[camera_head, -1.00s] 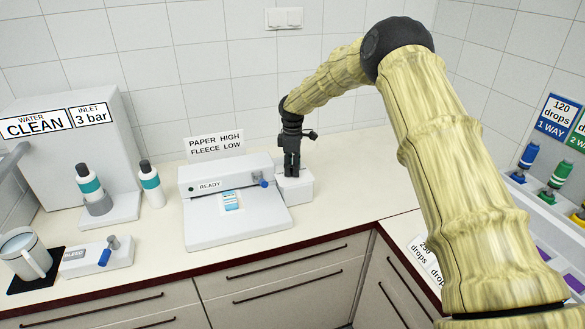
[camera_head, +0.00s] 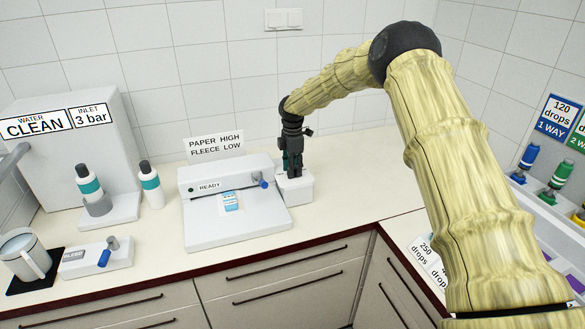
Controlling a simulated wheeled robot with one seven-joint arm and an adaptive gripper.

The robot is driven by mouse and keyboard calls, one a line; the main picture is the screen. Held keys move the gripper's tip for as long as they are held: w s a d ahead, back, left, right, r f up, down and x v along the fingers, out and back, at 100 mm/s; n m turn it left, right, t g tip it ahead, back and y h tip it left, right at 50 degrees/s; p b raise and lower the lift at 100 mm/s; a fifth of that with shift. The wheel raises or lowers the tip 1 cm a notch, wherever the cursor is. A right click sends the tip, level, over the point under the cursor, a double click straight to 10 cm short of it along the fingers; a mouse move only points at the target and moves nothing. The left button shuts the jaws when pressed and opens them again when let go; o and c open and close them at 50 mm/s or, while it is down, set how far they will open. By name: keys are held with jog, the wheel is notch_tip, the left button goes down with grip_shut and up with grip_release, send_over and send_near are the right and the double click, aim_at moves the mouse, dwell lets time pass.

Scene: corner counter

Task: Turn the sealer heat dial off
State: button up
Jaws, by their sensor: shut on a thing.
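The white sealer (camera_head: 240,222) stands on the counter, with a label reading READY and a blue-tipped lever (camera_head: 263,183) on its front. A small white box (camera_head: 298,190) sits against its right side. My gripper (camera_head: 292,174) points straight down over this box, with its fingertips at the box's top. It is shut on what I take to be the heat dial, which the fingers hide, so I cannot read its setting. A paper pouch (camera_head: 231,201) with blue print lies on the sealer's front plate.
A sign (camera_head: 215,145) reading PAPER HIGH, FLEECE LOW stands behind the sealer. To the left are a white bottle (camera_head: 151,186), a water unit (camera_head: 75,150), a bleed block (camera_head: 95,259) and a mug (camera_head: 25,256). Coloured droppers (camera_head: 555,180) stand at the right. The counter right of the box is clear.

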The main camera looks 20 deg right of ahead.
jog(key=shift+f, duration=0.15)
jog(key=o, duration=1)
jog(key=shift+o, duration=0.2)
notch_tip(320, 180, up, 12)
